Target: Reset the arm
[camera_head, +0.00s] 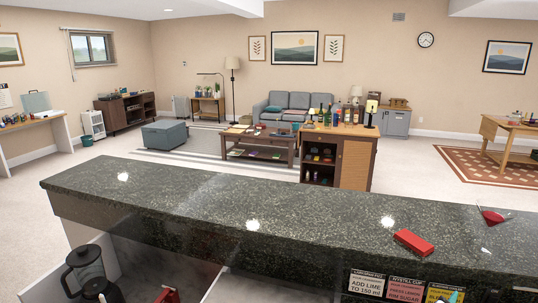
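Neither of my grippers nor my arms shows in the head view. The task names no object. A long dark speckled stone bar counter (230,205) crosses the view in front of me. A red box-like block (413,242) lies on its right part. A red funnel-shaped thing (491,215) sits farther right, near the counter's far edge.
Below the counter at lower left stands a dark jug with a handle (85,265); a red thing (167,295) shows beside it. Label cards (366,283) hang on the counter's near side. Beyond stand a wooden cabinet with bottles (355,165), a coffee table (258,147) and a grey sofa (290,105).

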